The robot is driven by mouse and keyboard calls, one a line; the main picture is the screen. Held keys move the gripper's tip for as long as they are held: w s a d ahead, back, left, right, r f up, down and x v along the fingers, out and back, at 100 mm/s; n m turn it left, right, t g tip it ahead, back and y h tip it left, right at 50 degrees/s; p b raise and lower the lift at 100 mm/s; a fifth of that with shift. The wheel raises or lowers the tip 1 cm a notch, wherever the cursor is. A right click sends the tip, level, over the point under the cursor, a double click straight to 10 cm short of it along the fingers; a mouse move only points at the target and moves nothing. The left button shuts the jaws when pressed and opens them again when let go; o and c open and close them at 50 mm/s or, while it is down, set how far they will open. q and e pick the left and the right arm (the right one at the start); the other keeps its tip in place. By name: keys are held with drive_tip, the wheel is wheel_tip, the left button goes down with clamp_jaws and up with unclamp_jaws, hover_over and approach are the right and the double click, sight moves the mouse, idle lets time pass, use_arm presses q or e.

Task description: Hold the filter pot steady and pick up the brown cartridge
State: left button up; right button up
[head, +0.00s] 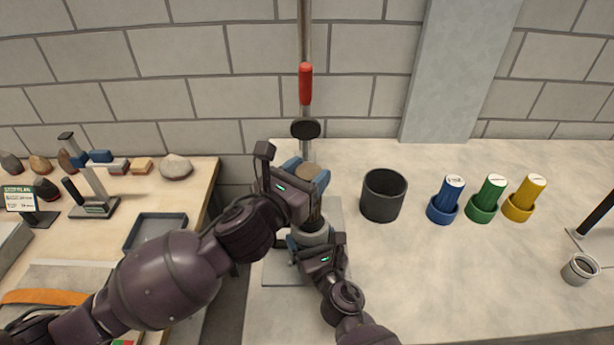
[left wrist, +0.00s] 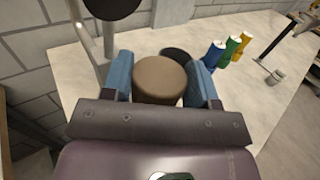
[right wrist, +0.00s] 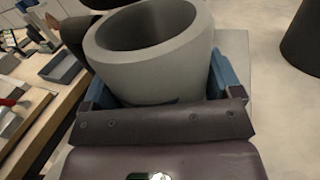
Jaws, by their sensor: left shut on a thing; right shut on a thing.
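The brown cartridge (head: 309,172) is upright between the blue fingers of my left gripper (head: 306,177), which is shut on it. Its round brown top (left wrist: 160,78) fills the gap between the fingers in the left wrist view. The grey filter pot (head: 313,235) is below it in the head view. My right gripper (head: 310,245) is shut on the pot, with a blue finger on each side of the grey wall (right wrist: 165,75) in the right wrist view. The pot's mouth looks dark there, with no cartridge visible in it. The cartridge's lower end is partly hidden in the head view.
A post with a red handle (head: 305,84) and a black disc (head: 305,128) stands behind my grippers. A dark open bin (head: 383,195) is to the right, then blue (head: 448,200), green (head: 487,199) and yellow (head: 525,198) cartridges in cups. A side table with tools is left.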

drive_tip(key=o, duration=0.8)
drive_tip(key=shift+d+f, duration=0.2)
drive_tip(key=shift+f, duration=0.15)
drive_tip(key=shift+o, duration=1)
use_arm(q)
drive_tip(key=shift+d, duration=0.1)
use_arm(e)
drive_tip(key=shift+r, duration=0.2)
drive_tip(key=shift+s, duration=0.1)
drive_tip(key=v, duration=1.2)
drive_tip(key=shift+d, duration=0.1)
